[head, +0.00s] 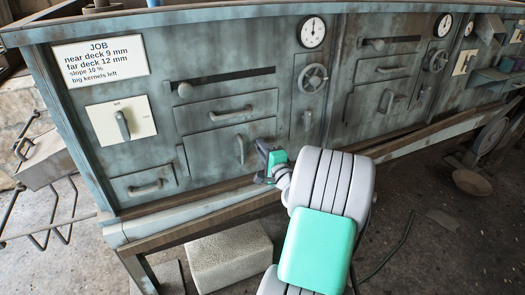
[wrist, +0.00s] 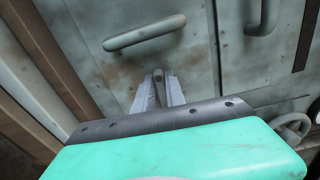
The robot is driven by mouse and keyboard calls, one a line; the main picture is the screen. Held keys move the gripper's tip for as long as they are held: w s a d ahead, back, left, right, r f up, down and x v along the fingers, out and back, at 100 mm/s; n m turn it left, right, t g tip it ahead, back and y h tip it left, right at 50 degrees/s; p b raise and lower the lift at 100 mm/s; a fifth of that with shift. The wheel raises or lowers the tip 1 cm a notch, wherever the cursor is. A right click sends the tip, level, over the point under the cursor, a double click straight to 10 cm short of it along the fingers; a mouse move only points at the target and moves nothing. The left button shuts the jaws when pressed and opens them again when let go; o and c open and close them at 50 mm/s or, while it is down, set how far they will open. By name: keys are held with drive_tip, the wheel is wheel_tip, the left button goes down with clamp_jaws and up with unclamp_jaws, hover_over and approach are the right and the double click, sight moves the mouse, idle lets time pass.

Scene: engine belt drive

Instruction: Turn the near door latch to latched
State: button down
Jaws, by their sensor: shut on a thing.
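The near door (head: 213,150) is a low grey-green panel with an upright bar handle (head: 240,148). That handle also shows in the wrist view (wrist: 145,33). My gripper (head: 264,156) is at the door's right edge, just right of the bar handle. In the wrist view my gripper's fingers (wrist: 158,84) are shut on a small grey part, the near door latch (wrist: 158,74). Only its tip shows between the fingers. In the head view my gripper hides the latch, and I cannot tell its angle.
A handwheel (head: 314,77) and gauge (head: 312,32) are higher up. A wooden beam (head: 190,216) runs below the door. A pale block (head: 229,258) lies on the floor.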

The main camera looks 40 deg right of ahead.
drive_tip(key=shift+n, duration=0.4)
drive_tip(key=c, duration=1.4)
unclamp_jaws()
drive_tip(key=v, duration=0.7)
drive_tip(key=shift+s+a+p, duration=0.15)
drive_tip(key=shift+s+p, duration=0.2)
drive_tip(key=shift+s, duration=0.05)
